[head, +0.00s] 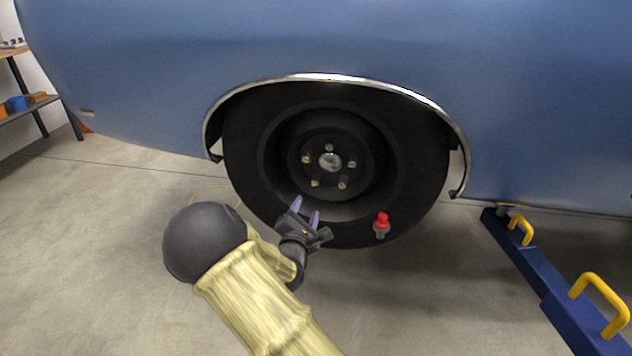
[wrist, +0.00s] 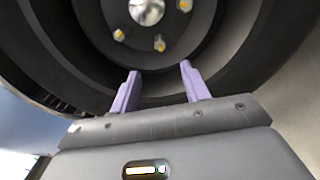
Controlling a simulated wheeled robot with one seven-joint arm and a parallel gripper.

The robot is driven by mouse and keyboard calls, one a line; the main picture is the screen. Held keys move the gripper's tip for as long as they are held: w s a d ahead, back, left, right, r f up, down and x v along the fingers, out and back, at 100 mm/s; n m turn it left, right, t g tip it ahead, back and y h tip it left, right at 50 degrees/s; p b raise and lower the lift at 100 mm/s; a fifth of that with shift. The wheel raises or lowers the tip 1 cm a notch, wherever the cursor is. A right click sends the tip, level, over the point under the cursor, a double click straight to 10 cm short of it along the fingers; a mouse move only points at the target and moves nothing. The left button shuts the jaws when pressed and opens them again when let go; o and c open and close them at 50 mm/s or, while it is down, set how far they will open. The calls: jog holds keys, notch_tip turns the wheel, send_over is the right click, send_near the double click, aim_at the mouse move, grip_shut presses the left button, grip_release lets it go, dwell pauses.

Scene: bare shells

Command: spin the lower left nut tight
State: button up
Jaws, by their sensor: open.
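In the wrist view my gripper (wrist: 160,68) is apart from the nuts. Whether the nut is loose cannot be told.
A red-topped grey object (head: 382,224) shows in front of the tyre's lower right. A blue beam (head: 555,290) with yellow handles lies at the right. A shelf (head: 30,108) with bins stands at far left. The floor left of the wheel is mostly clear.

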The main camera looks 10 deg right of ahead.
aim_at(315, 183)
jog(key=b+x, duration=0.3)
jog(key=x, duration=1.2)
jog(key=c, duration=1)
